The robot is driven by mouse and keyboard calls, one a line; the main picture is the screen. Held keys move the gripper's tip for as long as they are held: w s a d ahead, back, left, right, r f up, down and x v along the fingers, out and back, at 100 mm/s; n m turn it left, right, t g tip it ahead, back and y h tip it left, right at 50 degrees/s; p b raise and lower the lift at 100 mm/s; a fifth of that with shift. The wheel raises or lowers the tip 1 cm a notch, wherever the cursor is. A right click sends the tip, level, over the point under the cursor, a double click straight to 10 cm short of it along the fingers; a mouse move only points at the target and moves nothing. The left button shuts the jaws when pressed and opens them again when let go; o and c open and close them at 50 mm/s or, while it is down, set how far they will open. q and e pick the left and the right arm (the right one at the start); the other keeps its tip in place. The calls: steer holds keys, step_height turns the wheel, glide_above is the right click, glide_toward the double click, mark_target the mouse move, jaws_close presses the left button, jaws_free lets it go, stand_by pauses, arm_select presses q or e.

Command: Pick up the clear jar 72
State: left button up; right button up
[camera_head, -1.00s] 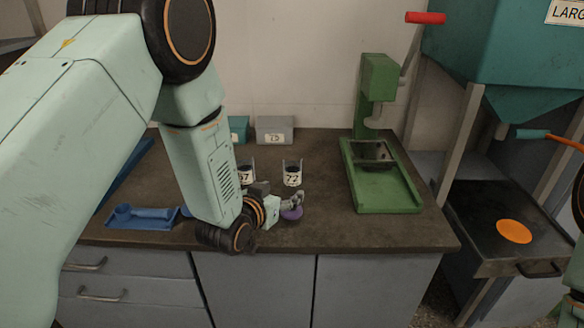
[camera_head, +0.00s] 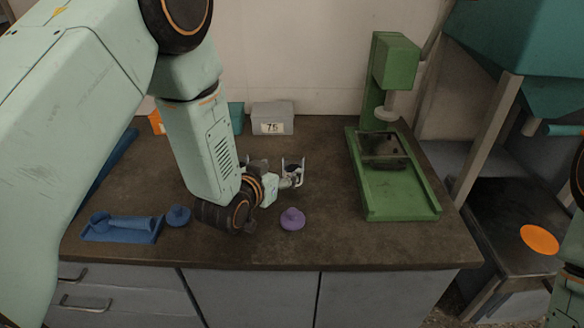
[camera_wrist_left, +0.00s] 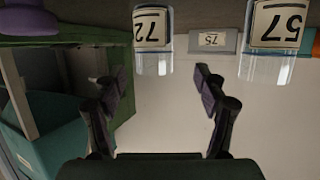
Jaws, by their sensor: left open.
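The clear jar 72 (camera_wrist_left: 153,62) shows upside down in the left wrist view, its white label at the top of the picture. In the head view the jar (camera_head: 300,165) stands on the bench just behind my left gripper (camera_head: 292,181), which partly covers it. My left gripper also shows in the left wrist view (camera_wrist_left: 162,74); it is open and empty, with the jar ahead, roughly between the fingertips and a little toward the left one. I cannot tell the exact gap. My right gripper is out of view.
A second clear jar, 57 (camera_wrist_left: 272,66), stands close beside jar 72. A grey box 75 (camera_head: 272,117) is behind. A purple knobbed piece (camera_head: 292,219) lies in front of the gripper, blue pieces (camera_head: 125,228) at left, a green press (camera_head: 395,190) at right.

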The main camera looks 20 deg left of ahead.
mark_target(290, 163)
arm_select(q)
steer(key=shift+w+d+r, duration=0.25)
steer(key=shift+d+r, duration=0.1)
steer(key=shift+d, duration=0.25)
steer(key=x, duration=0.3)
steer(key=b+x, duration=0.1)
steer(key=x, duration=0.1)
steer(key=shift+w+a, duration=0.2)
steer(key=shift+w, duration=0.05)
steer(key=shift+w+d, duration=0.15)
steer(key=shift+w, duration=0.05)
steer(key=shift+d+r, duration=0.15)
steer(key=shift+r, duration=0.1)
steer(key=shift+w+f, duration=0.25)
steer(key=shift+w+a+f, duration=0.15)
steer(key=shift+a, duration=0.1)
steer(key=shift+c, duration=1.3)
steer(key=shift+s+d+r, duration=0.15)
steer(key=shift+s+r, duration=0.2)
steer(key=c, duration=0.5)
steer(key=shift+w+f, duration=0.15)
steer(key=shift+f, duration=0.05)
steer(key=shift+c, duration=1.4)
steer(key=c, duration=0.3)
